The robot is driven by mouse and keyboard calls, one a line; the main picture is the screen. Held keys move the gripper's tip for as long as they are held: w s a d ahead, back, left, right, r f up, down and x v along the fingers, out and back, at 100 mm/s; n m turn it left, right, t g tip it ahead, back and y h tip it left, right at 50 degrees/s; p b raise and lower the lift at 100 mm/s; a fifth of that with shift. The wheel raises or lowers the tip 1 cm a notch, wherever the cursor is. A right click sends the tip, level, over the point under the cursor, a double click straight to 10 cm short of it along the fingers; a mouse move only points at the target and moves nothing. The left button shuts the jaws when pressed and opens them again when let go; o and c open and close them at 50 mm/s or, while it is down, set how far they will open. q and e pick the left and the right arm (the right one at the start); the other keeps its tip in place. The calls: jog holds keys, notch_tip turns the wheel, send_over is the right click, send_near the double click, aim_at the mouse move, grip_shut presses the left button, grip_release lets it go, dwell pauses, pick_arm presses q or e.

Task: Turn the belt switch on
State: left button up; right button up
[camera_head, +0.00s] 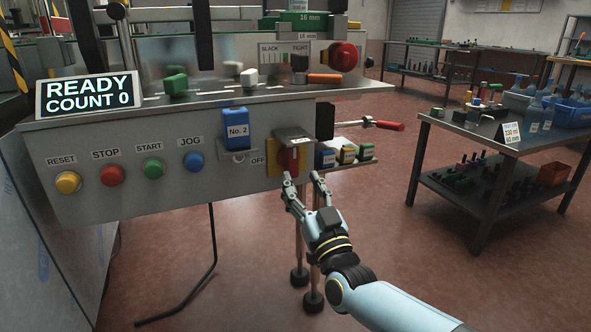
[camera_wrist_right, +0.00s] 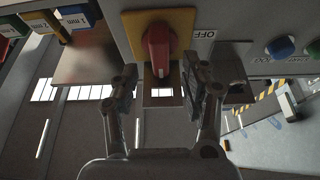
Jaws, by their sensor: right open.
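The belt switch (camera_head: 288,160) is a red knob on a yellow plate at the right end of the machine's front panel. A metal tab hangs over it. An OFF label (camera_head: 257,160) sits just left of the plate. In the right wrist view the red knob (camera_wrist_right: 158,52) stands lengthwise, with the OFF label (camera_wrist_right: 204,35) to its right. My right gripper (camera_head: 301,181) is open just below and in front of the switch. In the right wrist view its fingers (camera_wrist_right: 163,85) flank the knob's lower end, with nothing visibly held. My left gripper is out of view.
Left of the switch are yellow, red, green and blue buttons (camera_head: 153,169), and a blue No. 2 tag (camera_head: 236,129). Small coloured blocks (camera_head: 347,154) sit on a shelf to the right. A display (camera_head: 88,94) reads READY COUNT 0. A side table (camera_head: 478,155) stands farther right.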

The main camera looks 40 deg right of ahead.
jog(key=v, duration=0.6)
jog(key=shift+s+f, duration=0.15)
jog(key=shift+s, duration=0.2)
jog(key=shift+a, duration=0.1)
